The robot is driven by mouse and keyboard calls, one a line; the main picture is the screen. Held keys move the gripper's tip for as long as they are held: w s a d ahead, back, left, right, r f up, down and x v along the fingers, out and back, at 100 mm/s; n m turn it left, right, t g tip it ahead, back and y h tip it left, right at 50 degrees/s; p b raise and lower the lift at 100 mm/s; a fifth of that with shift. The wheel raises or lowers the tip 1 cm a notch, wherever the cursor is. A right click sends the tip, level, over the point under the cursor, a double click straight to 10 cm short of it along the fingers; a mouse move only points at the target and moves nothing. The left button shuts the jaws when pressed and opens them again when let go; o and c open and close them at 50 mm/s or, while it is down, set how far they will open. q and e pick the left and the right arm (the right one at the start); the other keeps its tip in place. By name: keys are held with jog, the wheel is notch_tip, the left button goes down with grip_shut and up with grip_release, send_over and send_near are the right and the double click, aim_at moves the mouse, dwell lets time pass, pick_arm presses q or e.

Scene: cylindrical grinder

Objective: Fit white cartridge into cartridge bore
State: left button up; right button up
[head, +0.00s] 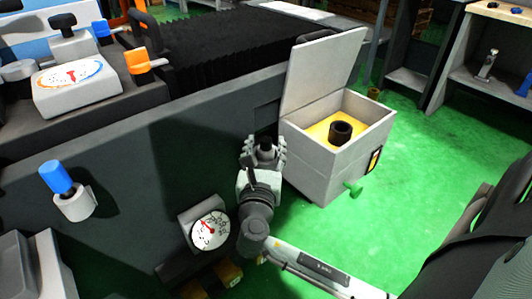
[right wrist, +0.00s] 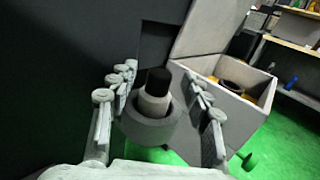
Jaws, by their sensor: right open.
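My right gripper (head: 264,150) is open beside the dark machine wall, left of an open box. In the right wrist view its fingers (right wrist: 160,100) stand apart on either side of a pale cylinder with a black top (right wrist: 155,92). This cylinder, which may be the white cartridge, sits upright inside a wider grey round collar (right wrist: 148,127). I cannot tell whether the fingers touch the collar. A black hollow cylinder (head: 340,132), possibly the cartridge bore, stands in the yellow inside of the box. My left gripper is not in view.
The grey box (head: 317,168) has its lid (head: 322,72) raised and a green knob (head: 354,188) low on its front. A dial (head: 209,231) is left of my right arm. Shelves (head: 485,70) stand at the back right. Green floor (head: 430,140) is clear right of the box.

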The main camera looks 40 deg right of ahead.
jog(key=shift+w+d, duration=0.15)
jog(key=shift+w, duration=0.05)
grip_shut()
dwell(0.3)
